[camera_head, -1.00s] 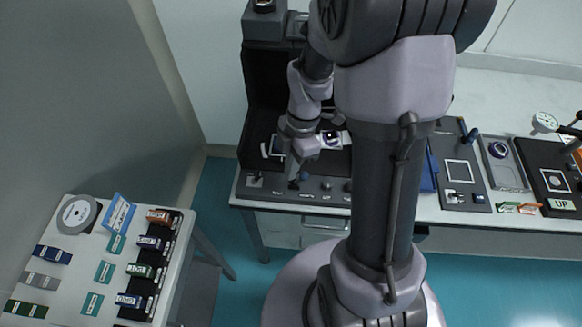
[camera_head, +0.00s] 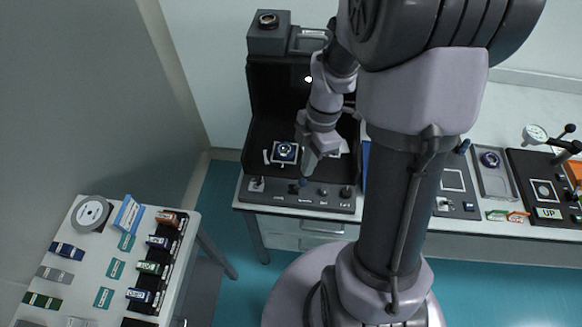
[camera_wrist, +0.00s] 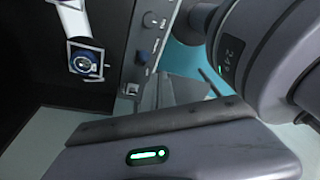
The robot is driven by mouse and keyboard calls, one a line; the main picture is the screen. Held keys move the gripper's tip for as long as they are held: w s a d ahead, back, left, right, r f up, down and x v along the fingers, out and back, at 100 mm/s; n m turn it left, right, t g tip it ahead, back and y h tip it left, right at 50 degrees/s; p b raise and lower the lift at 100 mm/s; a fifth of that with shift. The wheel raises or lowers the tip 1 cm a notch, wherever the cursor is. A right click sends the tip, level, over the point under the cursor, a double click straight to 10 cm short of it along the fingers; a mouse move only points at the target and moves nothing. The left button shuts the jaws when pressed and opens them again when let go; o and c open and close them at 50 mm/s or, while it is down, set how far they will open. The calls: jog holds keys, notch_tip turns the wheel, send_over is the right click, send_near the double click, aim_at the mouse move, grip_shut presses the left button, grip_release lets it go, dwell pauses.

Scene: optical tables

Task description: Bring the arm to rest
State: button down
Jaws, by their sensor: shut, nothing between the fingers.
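My gripper (camera_head: 308,172) is shut and empty in the head view. It hangs low at the front of the black instrument station (camera_head: 262,135), just above its front control strip (camera_head: 270,197) with several knobs. I cannot tell whether it touches the strip. In the wrist view the gripper's grey body fills the lower part, and a green light shows on it. The wrist view also shows a blue knob (camera_wrist: 141,58) on the strip and a round dark part on a white square holder (camera_wrist: 84,62). This holder (camera_head: 285,152) is left of my gripper in the head view.
A small table (camera_head: 75,228) at lower left bears a grey disc (camera_head: 91,213) and several labelled coloured blocks. Teal floor (camera_head: 203,205) lies between the tables.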

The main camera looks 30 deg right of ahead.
jog(key=shift+s+d+r, duration=0.25)
jog(key=shift+d+r, duration=0.05)
jog(key=shift+d, duration=0.15)
jog(key=shift+s+d+r, duration=0.2)
jog(key=shift+d+r, duration=0.05)
jog(key=shift+d, duration=0.15)
jog(key=s+a+r+m+t+b, duration=0.2)
jog(key=a+r+m, duration=0.5)
jog(key=m, duration=0.4)
jog(key=s+a+r+m+t+b, duration=0.1)
jog(key=s+a+r+m+t, duration=0.3)
jog(key=m, duration=0.6)
jog(key=s+a+r, duration=0.2)
jog(key=a+r, duration=0.1)
jog(key=a, duration=0.1)
jog(key=shift+a+m+t+b, duration=0.2)
jog(key=shift+m+t+b, duration=0.15)
jog(key=shift+m+t, duration=0.05)
jog(key=shift+s+r, duration=0.1)
